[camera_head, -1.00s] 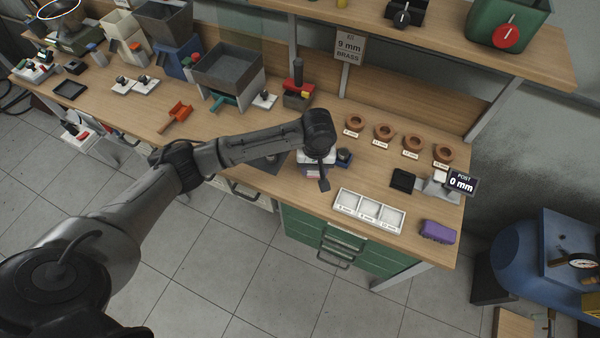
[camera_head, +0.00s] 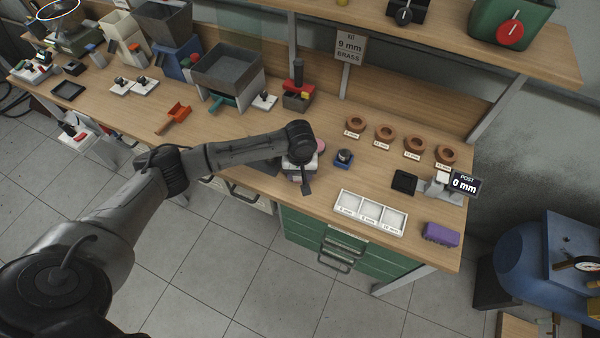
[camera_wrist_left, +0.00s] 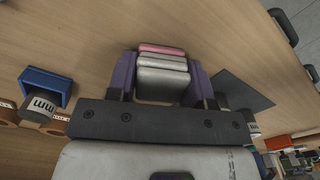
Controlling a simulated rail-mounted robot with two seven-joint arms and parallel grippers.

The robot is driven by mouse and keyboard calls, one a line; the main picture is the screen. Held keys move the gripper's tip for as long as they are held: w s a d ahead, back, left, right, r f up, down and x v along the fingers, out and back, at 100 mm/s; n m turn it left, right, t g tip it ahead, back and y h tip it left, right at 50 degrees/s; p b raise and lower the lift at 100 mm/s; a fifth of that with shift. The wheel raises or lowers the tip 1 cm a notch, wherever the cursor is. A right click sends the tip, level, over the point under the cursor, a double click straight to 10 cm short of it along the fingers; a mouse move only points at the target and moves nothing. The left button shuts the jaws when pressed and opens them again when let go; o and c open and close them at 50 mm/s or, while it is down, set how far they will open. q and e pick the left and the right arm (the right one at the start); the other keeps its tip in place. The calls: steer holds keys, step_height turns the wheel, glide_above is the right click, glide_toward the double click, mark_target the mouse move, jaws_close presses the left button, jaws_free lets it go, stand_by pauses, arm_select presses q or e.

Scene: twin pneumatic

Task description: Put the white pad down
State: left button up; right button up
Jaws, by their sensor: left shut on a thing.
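My left gripper (camera_head: 304,176) is over the front part of the bench, left of the blue block. It is shut on the white pad (camera_wrist_left: 162,78), which sits between its two purple fingers in the left wrist view. The pad looks pale grey-white, with another pale band beside it. A pink layer (camera_wrist_left: 162,48) shows at its far edge, and I cannot tell if that is held too. In the head view the arm hides most of the pad. Whether the pad touches the bench is unclear. My right gripper is out of view.
A dark flat mat (camera_wrist_left: 243,90) lies just beside the gripper. A white three-part tray (camera_head: 369,213), a purple block (camera_head: 440,234) and several copper rings are further right. Bare wood lies between.

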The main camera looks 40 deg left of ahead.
arm_select(q)
steer(key=o, duration=0.9)
steer(key=shift+f, duration=0.1)
